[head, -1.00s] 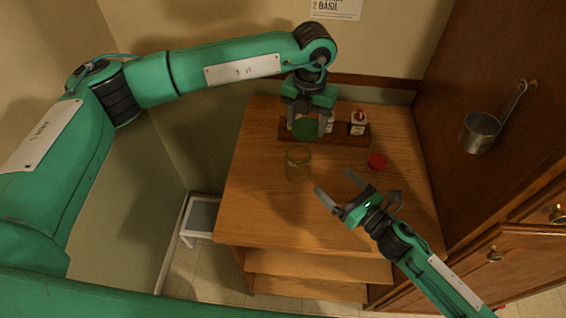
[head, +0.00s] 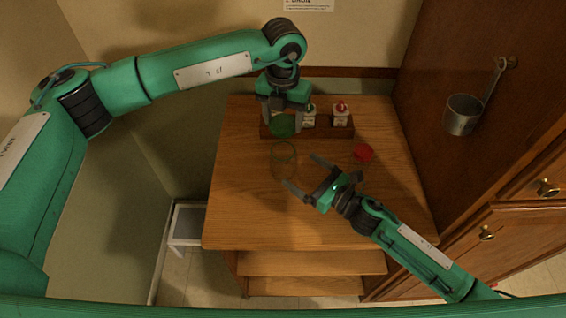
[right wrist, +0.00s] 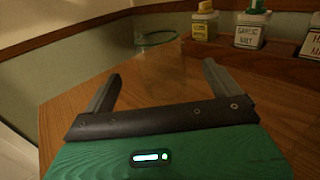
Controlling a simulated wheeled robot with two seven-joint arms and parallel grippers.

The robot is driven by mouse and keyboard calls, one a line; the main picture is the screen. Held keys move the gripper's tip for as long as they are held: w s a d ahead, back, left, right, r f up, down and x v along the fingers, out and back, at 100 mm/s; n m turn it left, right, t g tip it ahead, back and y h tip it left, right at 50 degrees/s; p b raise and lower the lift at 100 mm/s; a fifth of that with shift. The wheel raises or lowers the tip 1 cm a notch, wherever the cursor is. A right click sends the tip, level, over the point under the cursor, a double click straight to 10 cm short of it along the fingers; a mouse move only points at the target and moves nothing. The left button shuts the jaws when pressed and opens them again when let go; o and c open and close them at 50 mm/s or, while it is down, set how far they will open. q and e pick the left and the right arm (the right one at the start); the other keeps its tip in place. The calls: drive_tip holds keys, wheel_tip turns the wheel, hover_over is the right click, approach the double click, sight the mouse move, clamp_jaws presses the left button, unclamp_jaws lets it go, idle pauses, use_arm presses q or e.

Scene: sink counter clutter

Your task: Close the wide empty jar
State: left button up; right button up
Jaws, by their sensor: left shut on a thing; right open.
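The wide empty jar (head: 284,163) is clear glass and stands open and upright on the wooden counter. Its greenish rim and faint body also show in the right wrist view (right wrist: 160,66), ahead of and between the fingers. My left gripper (head: 283,122) is shut on a green lid (head: 282,126) and holds it behind the jar, in front of the rack. My right gripper (head: 305,175) is open and empty, to the right and front of the jar, with its fingers pointing toward it. The right fingers (right wrist: 160,85) appear apart from the glass.
A red lid (head: 364,153) lies on the counter to the right. A wooden rack (head: 344,131) at the back holds small labelled bottles (right wrist: 250,30). A metal cup (head: 462,115) hangs on the right cabinet wall. The front of the counter (head: 250,215) is clear.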

drive_tip(key=x, duration=0.8)
drive_tip(key=c, duration=1.5)
use_arm(q)
hover_over(283, 141)
drive_tip(key=s, duration=0.3)
drive_tip(key=shift+w+f, duration=0.15)
drive_tip(key=shift+f, duration=2.35)
use_arm(e)
drive_tip(key=shift+o, duration=0.2)
use_arm(q)
drive_tip(key=shift+f, duration=0.9)
drive_tip(key=shift+f, duration=0.55)
